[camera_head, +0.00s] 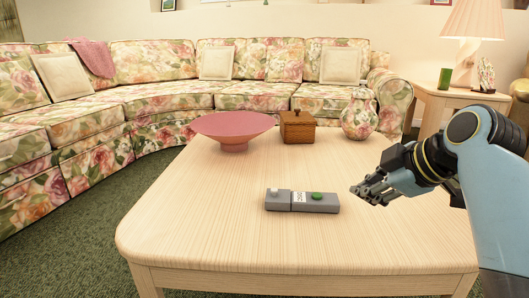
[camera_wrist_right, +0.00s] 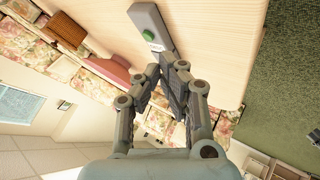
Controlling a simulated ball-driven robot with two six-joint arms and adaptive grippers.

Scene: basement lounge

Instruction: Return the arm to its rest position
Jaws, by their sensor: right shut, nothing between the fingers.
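My right arm (camera_head: 495,190) comes in from the right in the head view. My right gripper (camera_head: 362,193) is shut and empty, above the right part of the table and to the right of the grey device. In the right wrist view the gripper's fingers (camera_wrist_right: 172,72) point toward the table. The grey device (camera_head: 302,200) with a green button lies flat on the table, apart from the gripper. It also shows in the right wrist view (camera_wrist_right: 150,28), beyond the fingertips. My left gripper is in neither view.
The wooden table (camera_head: 200,225) carries a pink bowl (camera_head: 233,127), a brown wooden box (camera_head: 297,127) and a floral jar (camera_head: 359,115) toward its back. A floral sofa (camera_head: 150,75) curves behind it. A side table (camera_head: 440,100) with a lamp (camera_head: 470,35) stands at back right.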

